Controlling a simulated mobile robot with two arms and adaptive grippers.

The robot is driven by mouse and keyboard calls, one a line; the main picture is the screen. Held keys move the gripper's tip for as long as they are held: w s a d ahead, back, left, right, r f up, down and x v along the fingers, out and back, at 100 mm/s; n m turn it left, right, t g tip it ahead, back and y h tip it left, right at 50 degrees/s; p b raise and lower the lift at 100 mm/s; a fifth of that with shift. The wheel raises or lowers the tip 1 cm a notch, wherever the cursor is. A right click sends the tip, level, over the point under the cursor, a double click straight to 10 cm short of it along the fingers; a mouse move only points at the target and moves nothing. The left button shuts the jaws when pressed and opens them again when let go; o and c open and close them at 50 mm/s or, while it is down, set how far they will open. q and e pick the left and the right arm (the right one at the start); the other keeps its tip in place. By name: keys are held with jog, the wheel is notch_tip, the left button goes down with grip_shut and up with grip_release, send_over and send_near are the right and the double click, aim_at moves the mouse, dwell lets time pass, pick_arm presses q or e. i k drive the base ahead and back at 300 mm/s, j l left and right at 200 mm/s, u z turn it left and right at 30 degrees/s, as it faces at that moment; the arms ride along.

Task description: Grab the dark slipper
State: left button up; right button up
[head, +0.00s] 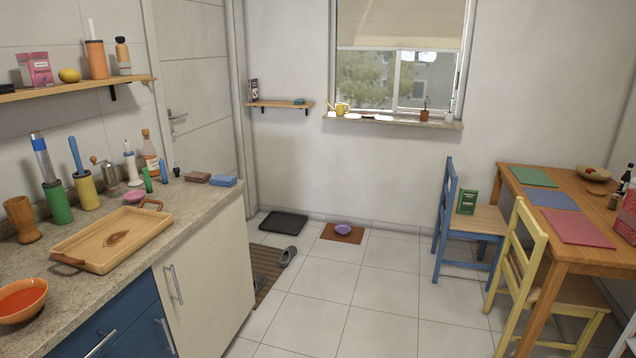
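A dark grey slipper (288,256) lies on the tiled floor at the right edge of a brown striped mat (268,270), past the end of the kitchen counter. A second slipper cannot be made out; part of the mat is hidden behind the counter. Neither of my grippers shows in the head view.
The counter (205,205) with a wooden tray (112,238) stands at the left. A black tray (284,223) and a brown mat with a purple bowl (344,229) lie beyond the slipper. A blue chair (470,230), yellow chair and table stand right. The middle floor is clear.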

aim_at(292, 250)
jog(key=i, duration=2.2)
jog(key=i+u, duration=0.1)
jog(key=i, duration=0.35)
jog(key=i+l+u, duration=0.15)
jog(key=i, duration=0.3)
jog(key=i+l+u, duration=0.1)
jog(key=i, duration=0.35)
jog(key=i+l+u, duration=0.1)
jog(key=i, duration=0.35)
